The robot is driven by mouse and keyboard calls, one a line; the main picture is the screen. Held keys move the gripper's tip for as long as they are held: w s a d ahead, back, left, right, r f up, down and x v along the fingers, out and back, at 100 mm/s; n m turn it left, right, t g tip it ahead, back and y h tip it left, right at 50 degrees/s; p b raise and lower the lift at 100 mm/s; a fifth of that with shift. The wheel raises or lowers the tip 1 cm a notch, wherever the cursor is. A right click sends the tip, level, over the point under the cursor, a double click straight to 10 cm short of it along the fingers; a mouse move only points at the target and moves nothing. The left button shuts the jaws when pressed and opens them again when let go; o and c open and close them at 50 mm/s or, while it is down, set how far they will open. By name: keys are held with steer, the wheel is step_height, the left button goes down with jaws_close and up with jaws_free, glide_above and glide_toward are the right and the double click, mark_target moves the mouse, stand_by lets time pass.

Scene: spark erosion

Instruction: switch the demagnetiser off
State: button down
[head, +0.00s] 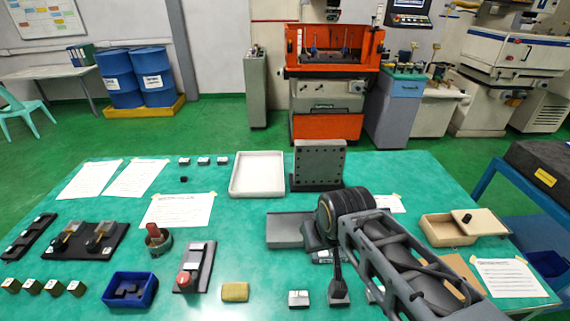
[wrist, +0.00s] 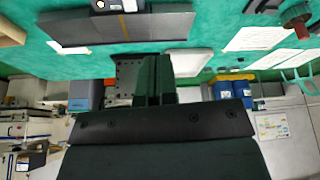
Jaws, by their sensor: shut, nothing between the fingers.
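A low grey box (head: 288,230), which looks like the demagnetiser, lies on the green table just left of my wrist. My arm hides its right part. In the wrist view, which is upside down, it is a long slab (wrist: 165,27) with a lighter end and a thin orange line. In the head view the fingertips are hidden behind my wrist.
A drilled angle plate (head: 320,163) and a white tray (head: 257,175) stand behind the box. A wooden box (head: 447,229) is to the right. A blue bin (head: 131,289), a black holder with a red knob (head: 195,268) and a yellow block (head: 235,292) lie front left.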

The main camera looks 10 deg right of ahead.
steer(key=w+d+f+g+b, duration=0.3)
steer(key=w+d+f+b, duration=0.55)
steer(key=f, duration=0.35)
steer(key=w+d+n+y+b, duration=0.2)
steer(key=w+d+n+y, duration=0.1)
steer(key=n, duration=1.2)
steer(key=shift+w+d+r+n, duration=0.4)
steer(key=shift+w+d, duration=0.3)
steer(key=shift+w, duration=0.65)
steer(key=x, duration=1.2)
steer(key=shift+s+d, duration=0.15)
steer(key=shift+d, duration=0.05)
steer(key=shift+f, duration=1)
